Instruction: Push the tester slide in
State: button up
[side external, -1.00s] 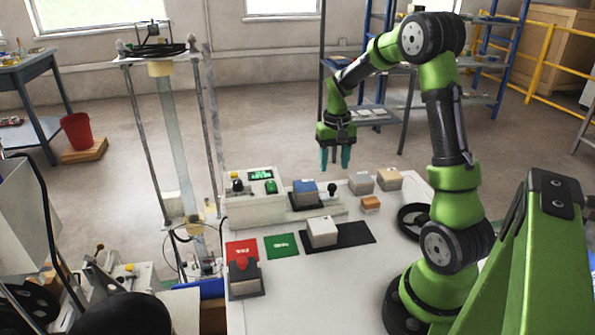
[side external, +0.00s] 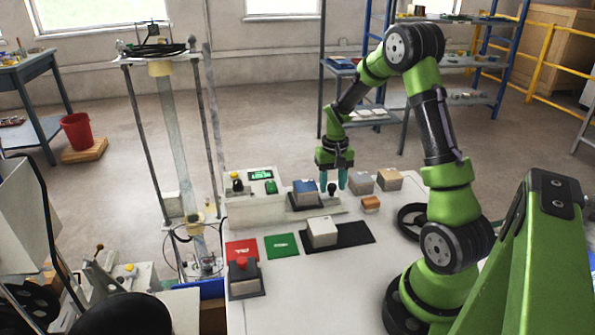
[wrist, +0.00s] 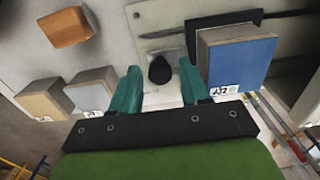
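The tester (side external: 252,208) is a pale box at the back of the white table, with a green display and a slide plate reaching out to the right. A blue-topped tile block (side external: 305,191) sits on the dark bed of the slide. It also shows in the wrist view (wrist: 236,60). The slide's black knob (side external: 332,188) stands at its right end and shows in the wrist view (wrist: 159,69). My gripper (side external: 333,186) points down at the knob. Its teal fingers are open, one on each side of the knob (wrist: 158,85), with visible gaps.
Two grey-beige blocks (side external: 361,182) (side external: 389,179) and a small orange block (side external: 371,203) stand right of the slide. A white block (side external: 322,231) rests on a black mat (side external: 358,234). Red (side external: 241,250) and green (side external: 281,245) pads lie to the left.

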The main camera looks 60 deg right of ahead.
aim_at(312, 184)
jog(key=c, duration=0.7)
jog(key=shift+w+a, duration=2.05)
jog(key=shift+r, duration=0.1)
jog(key=shift+w+a, duration=2.15)
jog(key=shift+w, duration=0.05)
